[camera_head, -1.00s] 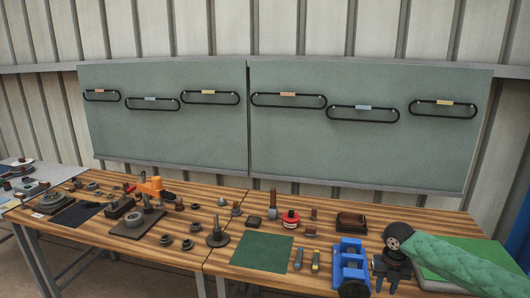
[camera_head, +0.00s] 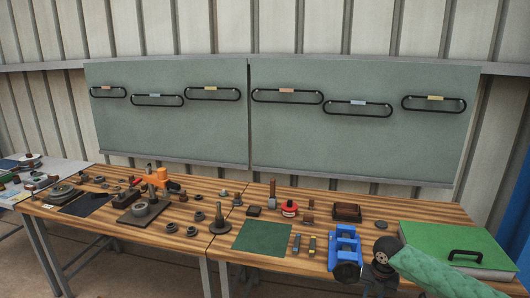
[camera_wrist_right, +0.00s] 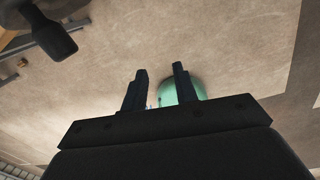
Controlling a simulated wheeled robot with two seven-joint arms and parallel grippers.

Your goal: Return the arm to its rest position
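My right arm, in a green quilted sleeve (camera_head: 440,275), comes in from the lower right of the head view. Its dark gripper (camera_head: 376,282) hangs low by the bench's front edge, just right of a blue fixture (camera_head: 345,249). In the right wrist view, the two fingers of my right gripper (camera_wrist_right: 160,70) stand apart with nothing between their tips. Bare floor (camera_wrist_right: 225,40) lies beyond them, with a rounded green shape (camera_wrist_right: 182,92) partly hidden behind one finger. My left arm and gripper are not in view.
A green case with a black handle (camera_head: 462,243) lies at the bench's right end, close behind my right arm. A green mat (camera_head: 262,236), a red spool (camera_head: 289,208) and a brown box (camera_head: 347,211) are on the wooden bench. A grey pegboard (camera_head: 360,150) stands behind.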

